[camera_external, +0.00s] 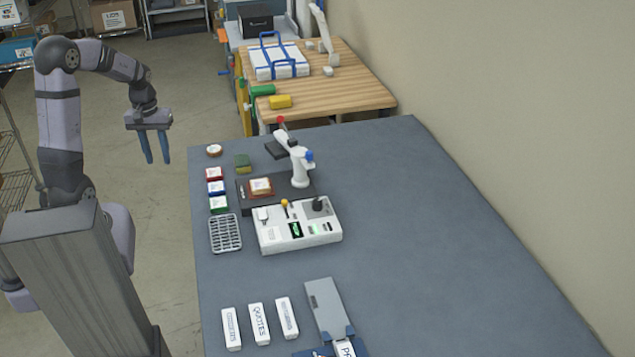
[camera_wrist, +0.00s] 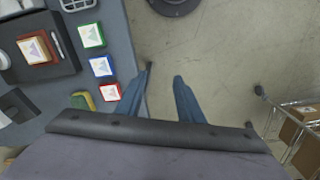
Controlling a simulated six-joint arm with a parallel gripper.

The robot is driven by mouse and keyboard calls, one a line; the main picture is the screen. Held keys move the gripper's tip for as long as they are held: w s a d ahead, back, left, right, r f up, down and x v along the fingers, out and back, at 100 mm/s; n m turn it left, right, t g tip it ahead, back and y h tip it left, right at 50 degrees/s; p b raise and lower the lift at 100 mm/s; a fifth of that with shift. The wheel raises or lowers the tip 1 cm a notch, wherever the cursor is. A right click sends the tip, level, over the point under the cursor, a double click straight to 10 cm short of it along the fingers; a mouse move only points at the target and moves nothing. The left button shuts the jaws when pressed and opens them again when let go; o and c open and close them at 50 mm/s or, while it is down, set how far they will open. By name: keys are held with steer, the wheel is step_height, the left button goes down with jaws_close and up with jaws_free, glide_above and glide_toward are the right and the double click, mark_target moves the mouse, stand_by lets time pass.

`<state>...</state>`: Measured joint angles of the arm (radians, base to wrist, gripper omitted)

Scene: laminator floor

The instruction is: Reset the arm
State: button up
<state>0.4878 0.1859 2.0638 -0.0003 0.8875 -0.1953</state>
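My gripper (camera_external: 156,147) hangs at the end of my raised arm, pointing down over the floor to the left of the grey table (camera_external: 400,220). Its two blue fingers are spread apart with nothing between them. In the wrist view my gripper (camera_wrist: 163,80) shows the same gap, with bare floor (camera_wrist: 215,65) beyond the fingertips. The left finger overlaps the table's edge in that view.
On the table's left side stand red, blue and green boxes (camera_external: 217,188), a green-yellow sponge (camera_external: 243,163), a grey rack (camera_external: 225,233), a white control panel (camera_external: 297,225) and a small white press (camera_external: 299,170). White labelled boxes (camera_external: 259,324) lie in front. The table's right half is clear.

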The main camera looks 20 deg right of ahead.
steer(key=s+a+f+n, duration=0.15)
steer(key=s+a, duration=0.25)
steer(key=a, duration=0.4)
steer(key=s+a+f+n, duration=0.1)
steer(key=s+a+n, duration=0.1)
steer(key=s+a, duration=0.45)
step_height(320, 180, down, 14)
steer(key=w+a+b, duration=0.1)
steer(key=b, duration=1.3)
steer(key=shift+w+a+f, duration=0.25)
steer(key=shift+w+a, duration=0.1)
steer(key=shift+a, duration=0.05)
